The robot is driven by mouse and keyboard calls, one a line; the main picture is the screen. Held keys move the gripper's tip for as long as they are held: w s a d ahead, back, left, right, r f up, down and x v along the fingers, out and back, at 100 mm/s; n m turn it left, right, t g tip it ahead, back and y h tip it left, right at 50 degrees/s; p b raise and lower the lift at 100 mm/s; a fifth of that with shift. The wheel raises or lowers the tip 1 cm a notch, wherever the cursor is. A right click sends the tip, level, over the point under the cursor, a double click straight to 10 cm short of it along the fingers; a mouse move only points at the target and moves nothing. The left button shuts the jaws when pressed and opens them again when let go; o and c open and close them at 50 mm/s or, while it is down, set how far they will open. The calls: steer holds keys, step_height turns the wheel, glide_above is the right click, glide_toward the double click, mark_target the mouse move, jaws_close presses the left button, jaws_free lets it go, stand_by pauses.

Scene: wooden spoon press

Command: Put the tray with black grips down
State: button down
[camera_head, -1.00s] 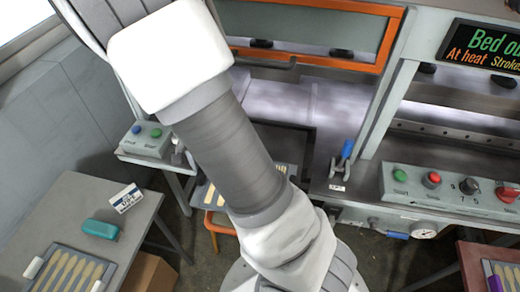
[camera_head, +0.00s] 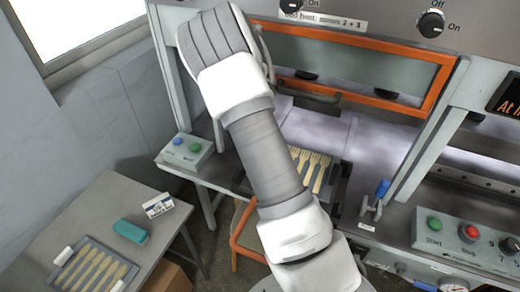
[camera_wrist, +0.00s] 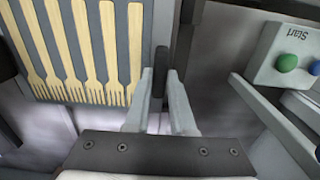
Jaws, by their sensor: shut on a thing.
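The tray with black grips is a blue-grey tray (camera_wrist: 149,32) holding several pale wooden forks (camera_wrist: 90,55) side by side in the wrist view. My gripper (camera_wrist: 160,78) is shut on the black grip (camera_wrist: 159,85) at the tray's edge. In the head view some of the forks (camera_head: 312,165) show to the right of my arm, by a dark frame in front of the press. My arm hides my gripper and most of the tray there. I cannot tell whether the tray touches anything below it.
A grey table (camera_head: 100,205) at left holds a white-gripped tray (camera_head: 62,257) of wooden pieces, a teal object (camera_head: 130,231) and a small card (camera_head: 158,205). A button box (camera_head: 187,150) stands behind it; it also shows in the wrist view (camera_wrist: 285,55). An orange-framed guard (camera_head: 440,80) is behind.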

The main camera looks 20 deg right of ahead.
steer(key=shift+d+f+p, duration=0.1)
steer(key=shift+f+p, duration=0.2)
steer(key=shift+f, duration=1.55)
steer(key=c, duration=0.8)
jaws_free()
steer(key=shift+o, duration=0.2)
steer(key=shift+r, duration=0.2)
step_height(320, 180, up, 7)
steer(key=shift+w+r+b, duration=0.1)
steer(key=shift+r+b, duration=0.1)
steer(key=shift+b, duration=0.15)
